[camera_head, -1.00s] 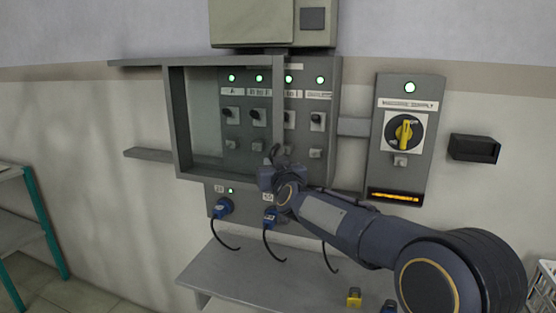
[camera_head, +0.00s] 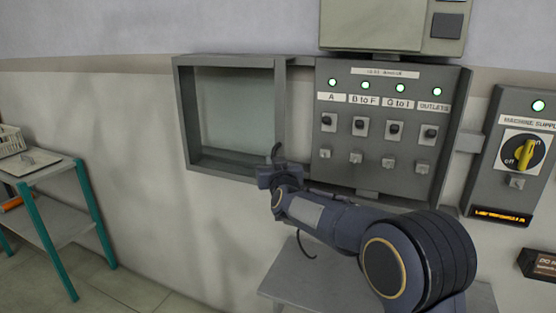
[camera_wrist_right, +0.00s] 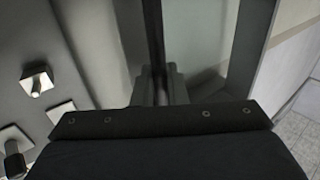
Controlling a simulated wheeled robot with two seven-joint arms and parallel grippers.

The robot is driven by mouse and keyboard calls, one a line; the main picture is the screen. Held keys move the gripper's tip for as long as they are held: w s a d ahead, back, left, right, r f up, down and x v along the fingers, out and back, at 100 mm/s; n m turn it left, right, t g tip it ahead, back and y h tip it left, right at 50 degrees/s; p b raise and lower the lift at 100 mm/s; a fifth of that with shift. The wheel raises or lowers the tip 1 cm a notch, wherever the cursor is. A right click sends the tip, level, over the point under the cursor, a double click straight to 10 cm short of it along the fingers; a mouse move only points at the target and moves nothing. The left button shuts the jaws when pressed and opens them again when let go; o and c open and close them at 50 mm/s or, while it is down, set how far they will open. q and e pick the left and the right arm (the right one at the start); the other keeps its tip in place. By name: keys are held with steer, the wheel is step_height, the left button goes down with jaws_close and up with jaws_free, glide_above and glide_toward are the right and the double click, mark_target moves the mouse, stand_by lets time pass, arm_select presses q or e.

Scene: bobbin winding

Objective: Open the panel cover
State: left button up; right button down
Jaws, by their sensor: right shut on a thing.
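The panel cover (camera_head: 180,120) is a grey frame with a clear window. It stands to the left of the control panel (camera_head: 390,178), whose lamps, labels and switches A, B to F, G to I and OUTLETS show uncovered. My right gripper (camera_head: 276,160) is at the cover's right upright, low down. In the right wrist view, its fingers (camera_wrist_right: 160,86) are shut on a dark upright bar of the cover (camera_wrist_right: 155,35), with the clear pane to the right and panel switches to the left. My left gripper is not in view.
A machine supply box (camera_head: 483,150) with a yellow rotary switch (camera_head: 524,153) is at the right. A grey shelf (camera_head: 285,280) juts out below my right arm. A teal-legged table (camera_head: 95,210) stands at the left. The wall left of the cover is clear.

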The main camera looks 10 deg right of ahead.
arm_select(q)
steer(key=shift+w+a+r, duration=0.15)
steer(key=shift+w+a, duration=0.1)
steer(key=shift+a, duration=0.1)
arm_select(e)
steer(key=shift+w+a, duration=0.4)
steer(key=shift+a, duration=0.2)
steer(key=c, duration=1.6)
jaws_free()
steer(key=shift+o, duration=0.2)
steer(key=shift+s, duration=0.15)
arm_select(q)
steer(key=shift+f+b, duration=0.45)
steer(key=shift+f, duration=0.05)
arm_select(e)
steer(key=s, duration=0.7)
steer(key=shift+s, duration=0.3)
